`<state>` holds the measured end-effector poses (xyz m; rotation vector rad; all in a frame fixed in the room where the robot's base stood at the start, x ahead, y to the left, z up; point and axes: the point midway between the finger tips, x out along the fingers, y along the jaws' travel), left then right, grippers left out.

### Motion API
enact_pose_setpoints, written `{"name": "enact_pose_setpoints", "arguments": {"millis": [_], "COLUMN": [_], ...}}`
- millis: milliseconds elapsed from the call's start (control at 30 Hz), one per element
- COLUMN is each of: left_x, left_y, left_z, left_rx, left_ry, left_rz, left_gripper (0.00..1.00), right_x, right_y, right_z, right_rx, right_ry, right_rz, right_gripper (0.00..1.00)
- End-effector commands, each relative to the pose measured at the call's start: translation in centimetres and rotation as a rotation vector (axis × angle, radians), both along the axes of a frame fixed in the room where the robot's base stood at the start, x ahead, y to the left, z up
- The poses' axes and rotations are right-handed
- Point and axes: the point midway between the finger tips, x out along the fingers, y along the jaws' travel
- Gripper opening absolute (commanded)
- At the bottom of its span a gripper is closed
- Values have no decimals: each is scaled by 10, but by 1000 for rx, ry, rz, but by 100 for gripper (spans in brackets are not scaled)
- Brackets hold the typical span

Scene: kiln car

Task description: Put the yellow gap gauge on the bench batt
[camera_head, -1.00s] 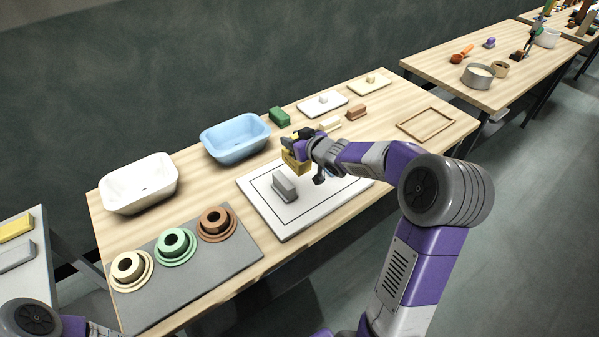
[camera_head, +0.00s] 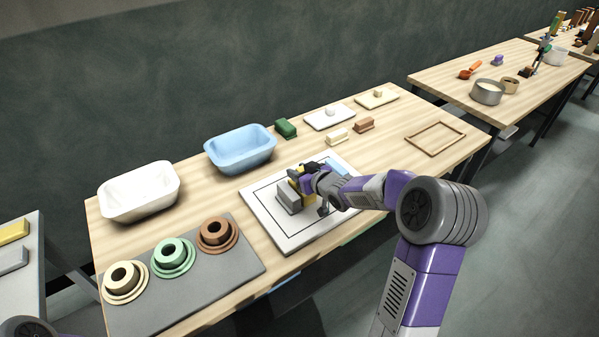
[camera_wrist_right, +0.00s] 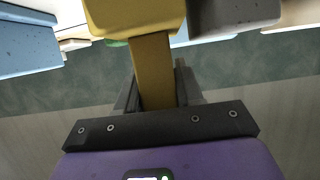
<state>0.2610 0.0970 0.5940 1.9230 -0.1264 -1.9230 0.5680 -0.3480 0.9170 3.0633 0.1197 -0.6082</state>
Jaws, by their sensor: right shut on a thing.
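The bench batt (camera_head: 287,241) is a pale square board with a thin black outline, lying on the wooden bench. My right gripper (camera_head: 303,174) is over it, shut on the yellow gap gauge (camera_head: 308,187), which is mostly hidden by the gripper in the head view. In the right wrist view the gauge's yellow stem (camera_wrist_right: 152,70) sits between the fingers, with its wider body beyond. A grey gauge (camera_head: 288,197) stands on the batt, close beside the yellow one. A light blue piece (camera_head: 340,168) shows behind my wrist. I cannot tell whether the yellow gauge touches the batt. My left gripper is out of view.
A blue basin (camera_head: 240,150) and a white basin (camera_head: 138,192) stand behind and left. A grey mat (camera_head: 215,285) holds three flanged rings. Small blocks, including a green one (camera_head: 286,128), lie at the back. An empty wooden frame (camera_head: 435,138) lies to the right.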

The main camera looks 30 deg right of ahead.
Motion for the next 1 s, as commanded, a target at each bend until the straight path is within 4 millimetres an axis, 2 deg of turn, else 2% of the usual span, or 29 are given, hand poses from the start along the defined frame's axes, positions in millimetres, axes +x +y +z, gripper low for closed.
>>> {"name": "enact_pose_setpoints", "arguments": {"millis": [33,200,567,667,1000], "left_x": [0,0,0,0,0], "left_y": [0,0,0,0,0], "left_z": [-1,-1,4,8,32], "left_rx": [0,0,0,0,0], "left_ry": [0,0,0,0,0], "left_rz": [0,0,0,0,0], "left_gripper": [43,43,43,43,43], "right_x": [0,0,0,-15,-82], "right_y": [0,0,0,-2,-7], "right_z": [-2,-1,5,11,40], "right_rx": [0,0,0,-1,0], "right_ry": [1,1,0,1,1], "right_rz": [0,0,0,-2,-3], "right_gripper": [39,62,62,62,62]}}
